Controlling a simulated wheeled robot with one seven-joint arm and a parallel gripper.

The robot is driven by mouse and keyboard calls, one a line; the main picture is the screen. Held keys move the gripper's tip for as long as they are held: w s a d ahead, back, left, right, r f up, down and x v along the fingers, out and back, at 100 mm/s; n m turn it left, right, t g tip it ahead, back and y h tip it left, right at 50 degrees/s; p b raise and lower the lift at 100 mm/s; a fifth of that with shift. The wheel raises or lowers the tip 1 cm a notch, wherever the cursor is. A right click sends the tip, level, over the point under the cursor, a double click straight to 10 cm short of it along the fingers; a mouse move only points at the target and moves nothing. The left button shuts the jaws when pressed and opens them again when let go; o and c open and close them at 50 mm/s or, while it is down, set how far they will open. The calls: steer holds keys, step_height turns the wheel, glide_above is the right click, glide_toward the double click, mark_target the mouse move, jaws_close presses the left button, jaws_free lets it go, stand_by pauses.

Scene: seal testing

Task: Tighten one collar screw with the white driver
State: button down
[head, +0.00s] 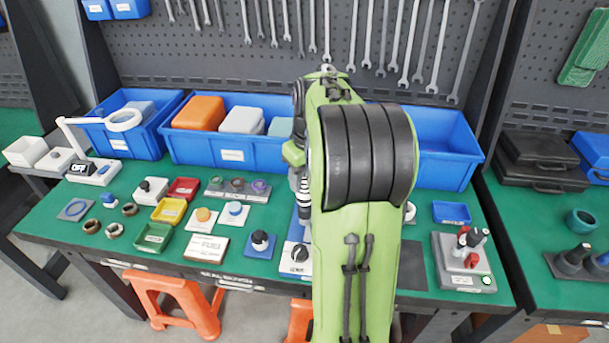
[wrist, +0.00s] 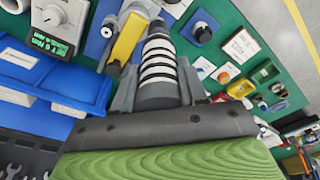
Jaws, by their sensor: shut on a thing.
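My gripper (wrist: 158,88) is shut on a driver with a black-and-white ringed handle, which I take to be the white driver (wrist: 158,72). Its grey fingers sit on both sides of the handle. The driver also shows in the head view (head: 304,186), beside my arm. In the wrist view its far end points at a white part (wrist: 142,8) next to a yellow piece (wrist: 128,40) over a blue plate (wrist: 97,28). I cannot tell whether the tip touches anything. The collar and its screws cannot be made out. My arm hides part of the blue-based fixture (head: 287,266).
A stand (head: 460,283) with red and black-handled tools is at the right of the green table. Blue bins (head: 232,152) line the back. Small trays, rings and knobbed blocks fill the left. A box with a green display (wrist: 50,44) shows in the wrist view.

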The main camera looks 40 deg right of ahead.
steer(key=shift+r+p, duration=2.2)
steer(key=shift+r, duration=0.4)
steer(key=shift+f, duration=0.1)
